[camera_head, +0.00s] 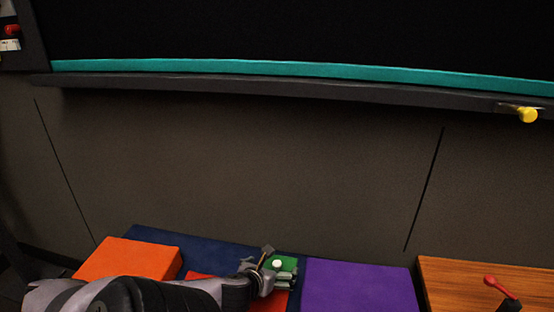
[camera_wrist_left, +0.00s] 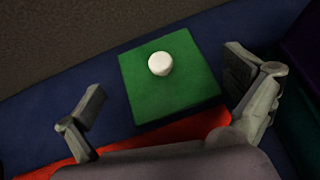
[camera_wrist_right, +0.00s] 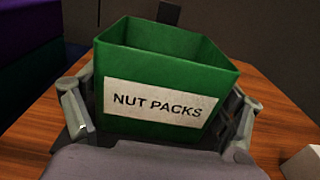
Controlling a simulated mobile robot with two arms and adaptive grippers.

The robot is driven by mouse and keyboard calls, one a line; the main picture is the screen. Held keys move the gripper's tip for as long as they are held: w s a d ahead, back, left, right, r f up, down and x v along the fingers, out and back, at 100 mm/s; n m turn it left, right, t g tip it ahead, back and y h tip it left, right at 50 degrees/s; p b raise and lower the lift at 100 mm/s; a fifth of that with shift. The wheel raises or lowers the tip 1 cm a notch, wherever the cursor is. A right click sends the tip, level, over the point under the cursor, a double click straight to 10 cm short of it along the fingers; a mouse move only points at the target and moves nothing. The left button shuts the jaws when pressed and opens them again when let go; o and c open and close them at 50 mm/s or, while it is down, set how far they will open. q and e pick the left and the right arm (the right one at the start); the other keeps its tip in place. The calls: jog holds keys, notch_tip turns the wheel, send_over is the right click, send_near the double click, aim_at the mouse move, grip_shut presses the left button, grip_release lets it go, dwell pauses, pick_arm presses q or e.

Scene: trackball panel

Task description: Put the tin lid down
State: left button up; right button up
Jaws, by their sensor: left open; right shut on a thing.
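The tin lid is a green square with a white knob (camera_wrist_left: 160,64), and it shows in the left wrist view (camera_wrist_left: 150,95). It lies flat between the spread fingers of my left gripper (camera_wrist_left: 165,88), with gaps on both sides. In the head view the lid (camera_head: 286,263) is partly hidden by my left gripper (camera_head: 277,267). Navy and red surfaces show around it. My right gripper (camera_wrist_right: 160,108) is shut on the open green tin labelled "NUT PACKS" (camera_wrist_right: 165,55), over a wooden surface. My right gripper is outside the head view.
An orange block (camera_head: 130,259) is left of the lid and a purple block (camera_head: 360,287) is right of it. A wooden top (camera_head: 450,275) with a red-knobbed lever (camera_head: 490,281) is at right. A dark ledge (camera_head: 250,86) and wall stand behind; a yellow knob (camera_head: 527,115) sticks out.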

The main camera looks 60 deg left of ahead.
aim_at(275, 267)
pick_arm(q)
jog(key=shift+x, duration=2.2)
jog(key=shift+d, duration=0.1)
jog(key=shift+c, duration=0.2)
jog(key=shift+s+f, duration=0.2)
jog(key=c, duration=1.7)
jog(key=shift+c, duration=0.2)
jog(key=shift+w+d+r, duration=0.65)
jog(key=shift+d+r, duration=0.25)
jog(key=shift+r, duration=8.65)
notch_tip(275, 267, down, 18)
jog(key=shift+d, duration=0.1)
